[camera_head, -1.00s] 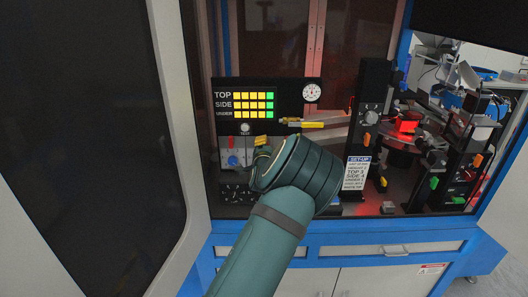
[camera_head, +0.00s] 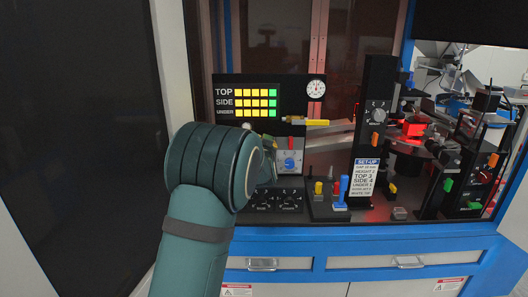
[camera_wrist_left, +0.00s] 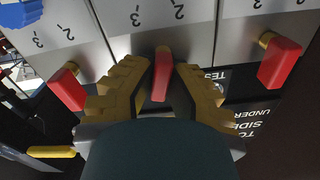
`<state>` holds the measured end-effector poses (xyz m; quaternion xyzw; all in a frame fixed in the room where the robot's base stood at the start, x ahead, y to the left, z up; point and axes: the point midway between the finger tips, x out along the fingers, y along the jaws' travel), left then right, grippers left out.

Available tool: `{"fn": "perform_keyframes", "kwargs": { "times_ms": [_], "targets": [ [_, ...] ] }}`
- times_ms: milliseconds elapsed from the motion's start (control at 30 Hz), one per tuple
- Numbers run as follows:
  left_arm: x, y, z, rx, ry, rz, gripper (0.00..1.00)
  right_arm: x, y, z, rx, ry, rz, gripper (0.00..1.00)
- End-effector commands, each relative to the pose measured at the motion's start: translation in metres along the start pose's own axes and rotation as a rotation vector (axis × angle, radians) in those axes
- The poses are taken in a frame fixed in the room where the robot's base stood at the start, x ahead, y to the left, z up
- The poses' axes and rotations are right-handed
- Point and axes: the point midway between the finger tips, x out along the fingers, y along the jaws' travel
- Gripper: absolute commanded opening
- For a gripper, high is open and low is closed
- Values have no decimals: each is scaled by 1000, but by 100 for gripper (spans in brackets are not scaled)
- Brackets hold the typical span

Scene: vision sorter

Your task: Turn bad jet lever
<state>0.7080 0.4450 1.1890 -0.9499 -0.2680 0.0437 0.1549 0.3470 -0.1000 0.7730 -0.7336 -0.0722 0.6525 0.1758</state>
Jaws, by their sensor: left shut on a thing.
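Three grey panels with numbered scales, each with a red lever, show in the left wrist view. My left gripper (camera_wrist_left: 162,72) has its yellow fingers on either side of the middle red lever (camera_wrist_left: 162,75) and is shut on it. A second red lever (camera_wrist_left: 68,88) is to the left and a third (camera_wrist_left: 279,63) to the right, both clear of the fingers. In the head view my left wrist hides the fingers and the middle lever; one red lever (camera_head: 291,143) shows above a blue knob (camera_head: 290,163). My right gripper is not in view.
A black display (camera_head: 247,84) labelled TOP, SIDE and UNDER stands above, with a gauge (camera_head: 316,88). A yellow handle (camera_head: 308,122) juts out right of the panels. A blue handle (camera_head: 342,188) and a set-up card (camera_head: 367,178) are further right. A large dark door stands at left.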

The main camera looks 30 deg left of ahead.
Motion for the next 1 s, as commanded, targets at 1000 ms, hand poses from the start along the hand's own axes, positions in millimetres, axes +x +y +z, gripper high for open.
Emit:
{"fn": "perform_keyframes", "kwargs": {
  "times_ms": [1000],
  "targets": [
    [1, -7, -1, -341, 5, -3, 0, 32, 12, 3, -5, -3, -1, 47]
  ]
}}
